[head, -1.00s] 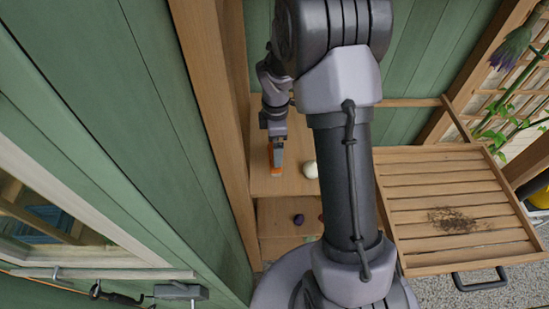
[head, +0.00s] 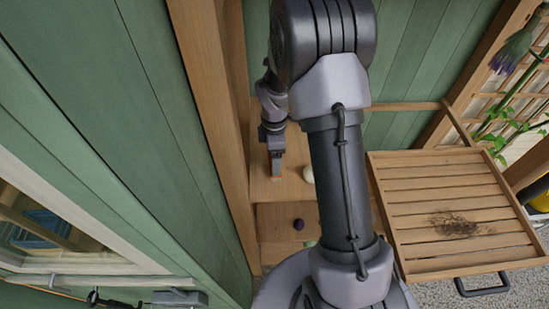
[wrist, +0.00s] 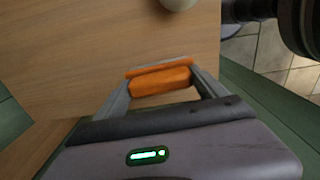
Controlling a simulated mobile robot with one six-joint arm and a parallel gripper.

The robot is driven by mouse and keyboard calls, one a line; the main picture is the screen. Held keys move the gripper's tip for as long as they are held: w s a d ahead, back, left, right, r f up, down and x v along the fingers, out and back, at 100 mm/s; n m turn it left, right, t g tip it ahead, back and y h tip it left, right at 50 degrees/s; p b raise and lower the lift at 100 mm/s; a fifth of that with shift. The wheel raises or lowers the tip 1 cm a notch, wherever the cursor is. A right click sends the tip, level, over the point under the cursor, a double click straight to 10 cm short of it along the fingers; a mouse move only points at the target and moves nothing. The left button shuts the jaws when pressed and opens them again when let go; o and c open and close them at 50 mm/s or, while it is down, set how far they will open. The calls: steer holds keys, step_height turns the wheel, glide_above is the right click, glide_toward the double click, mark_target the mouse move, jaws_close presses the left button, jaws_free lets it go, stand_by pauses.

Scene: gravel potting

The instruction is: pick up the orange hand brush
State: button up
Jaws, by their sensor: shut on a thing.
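The orange hand brush (wrist: 160,82) is between the two fingers of my gripper (wrist: 163,88) in the wrist view, and the fingers are shut on it. The rest of the brush is hidden by the gripper there. I cannot tell whether the brush still touches the shelf.
A pale round object (head: 308,174) lies on the shelf right of my gripper. A slatted wooden tray (head: 390,230) with a dark dirt patch stands at the right. A wooden post (head: 205,110) is close on the left.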

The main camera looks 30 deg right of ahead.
steer(key=r, duration=0.3)
steer(key=shift+s+r, duration=0.2)
steer(key=shift+r, duration=0.15)
steer(key=s+a+r, duration=0.1)
steer(key=s+a, duration=0.1)
steer(key=s, duration=1.3)
steer(key=shift+s+a+r, duration=0.15)
steer(key=shift+s+a, duration=0.05)
